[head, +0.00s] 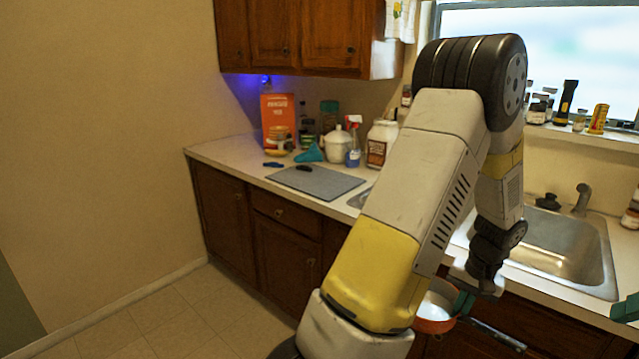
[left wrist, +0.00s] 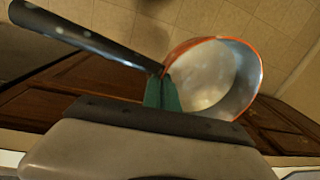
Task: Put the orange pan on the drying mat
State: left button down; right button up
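The orange pan (head: 434,325), orange outside with a pale metallic inside, is in front of the counter edge, below the sink, partly hidden by my left arm. In the left wrist view the pan (left wrist: 215,80) shows its open bowl and long dark handle. My left gripper (head: 463,302) is shut on the pan where the handle meets the bowl; its green fingers (left wrist: 163,92) show there. The grey drying mat (head: 335,184) lies flat on the counter left of the sink, with a small dark object on it. Part of my right gripper (head: 626,309) shows at the right edge.
The metal sink (head: 570,255) and faucet (head: 583,199) are at right. Most of the mat is bare.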

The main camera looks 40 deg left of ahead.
aim_at(322, 186)
jog(key=j+u, duration=0.15)
jog(key=u, duration=0.35)
jog(key=i+u, duration=0.15)
jog(key=u, duration=0.35)
jog(key=i+j+u, duration=0.1)
jog(key=u, duration=0.4)
jog(key=i+u, duration=0.1)
jog(key=u, duration=0.4)
jog(key=i+j+u, duration=0.15)
jog(key=i+u, duration=0.15)
jog(key=u, duration=0.15)
jog(key=i+j+u, duration=0.1)
jog(key=i+u, duration=0.2)
jog(key=u, duration=0.2)
jog(key=i+l+u, duration=0.1)
jog(key=i+u, duration=0.35)
jog(key=i+l+u, duration=0.15)
jog(key=u, duration=0.35)
jog(key=i+j+u, duration=0.1)
jog(key=i+u, duration=0.4)
jog(key=i, duration=0.2)
jog(key=z, duration=4.05)
